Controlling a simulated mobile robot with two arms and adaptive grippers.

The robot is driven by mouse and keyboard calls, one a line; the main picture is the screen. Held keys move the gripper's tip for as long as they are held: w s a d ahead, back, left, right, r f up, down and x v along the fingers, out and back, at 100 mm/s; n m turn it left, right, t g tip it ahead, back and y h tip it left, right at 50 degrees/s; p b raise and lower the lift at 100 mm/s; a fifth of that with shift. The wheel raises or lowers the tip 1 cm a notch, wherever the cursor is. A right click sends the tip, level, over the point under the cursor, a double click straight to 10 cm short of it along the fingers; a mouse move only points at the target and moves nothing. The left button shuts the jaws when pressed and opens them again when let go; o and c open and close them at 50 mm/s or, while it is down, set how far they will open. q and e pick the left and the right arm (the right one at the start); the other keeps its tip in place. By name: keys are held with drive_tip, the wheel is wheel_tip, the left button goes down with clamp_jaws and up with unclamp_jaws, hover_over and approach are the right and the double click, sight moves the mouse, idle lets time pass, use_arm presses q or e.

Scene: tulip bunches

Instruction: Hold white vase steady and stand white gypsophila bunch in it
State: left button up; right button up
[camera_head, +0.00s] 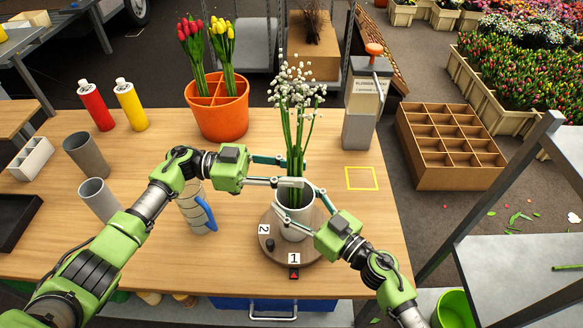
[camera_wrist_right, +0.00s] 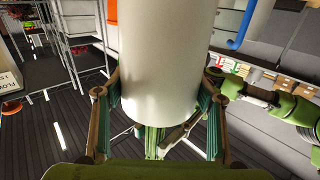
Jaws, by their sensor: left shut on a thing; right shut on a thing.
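The white vase (camera_head: 298,228) stands on a round brown board (camera_head: 318,253) near the table's front. My right gripper (camera_head: 300,204) is shut around the vase's upper part, one finger on each side. In the right wrist view the vase (camera_wrist_right: 165,60) fills the middle between the fingers. The white gypsophila bunch (camera_head: 296,88) is upright, white blossoms on top and green stems below. My left gripper (camera_head: 294,172) is shut on its stems just above the vase. The lower stems reach into the vase mouth; how deep they sit is hidden.
An orange pot (camera_head: 219,116) with red and yellow tulips stands behind. A clear jug with a blue handle (camera_head: 196,212) and grey cups (camera_head: 87,155) are left. A grey dispenser (camera_head: 362,110) stands back right, near an empty yellow square outline (camera_head: 361,178).

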use_arm(q)
drive_tip(key=shift+f, duration=0.25)
idle(0.3)
drive_tip(key=shift+f, duration=0.25)
drive_tip(key=o, duration=1.3)
drive_tip(key=o, duration=0.6)
drive_tip(key=shift+o, duration=0.2)
drive_tip(key=a, duration=0.7)
drive_tip(key=shift+w+a, duration=0.3)
drive_tip(key=shift+w, duration=0.1)
